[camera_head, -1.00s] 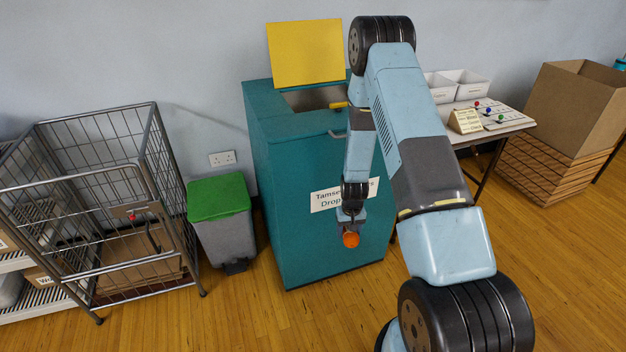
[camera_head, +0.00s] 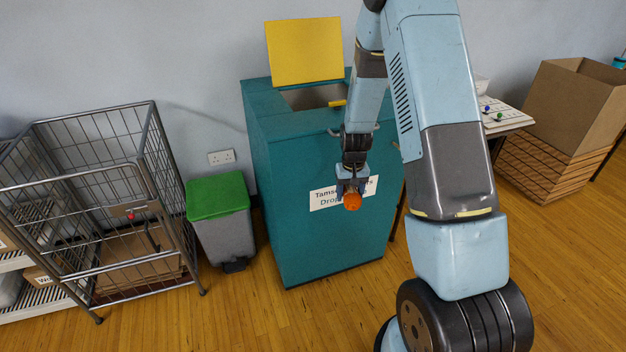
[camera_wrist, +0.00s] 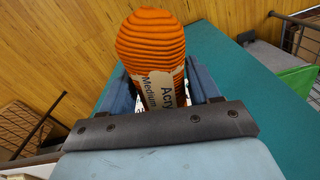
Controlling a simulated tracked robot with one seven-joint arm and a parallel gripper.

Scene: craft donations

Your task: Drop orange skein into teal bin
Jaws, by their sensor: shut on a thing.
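The orange skein (camera_head: 352,200) with a paper label is held by my gripper (camera_head: 351,183), in front of the teal bin. In the wrist view the skein (camera_wrist: 152,45) sits between the two fingers of my gripper (camera_wrist: 165,92), its label facing the camera. The teal bin (camera_head: 290,225) stands against the wall with its yellow lid (camera_head: 304,52) raised and its top opening showing. The skein is lower than the opening, before the white sign (camera_head: 325,197) on the bin's front. My arm hides part of the bin's right side.
A grey pedal bin with a green lid (camera_head: 217,195) stands left of the teal bin. A wire cage trolley (camera_head: 90,215) is further left. At right are a small table (camera_head: 510,122) and a cardboard box (camera_head: 575,105). The floor in front is clear.

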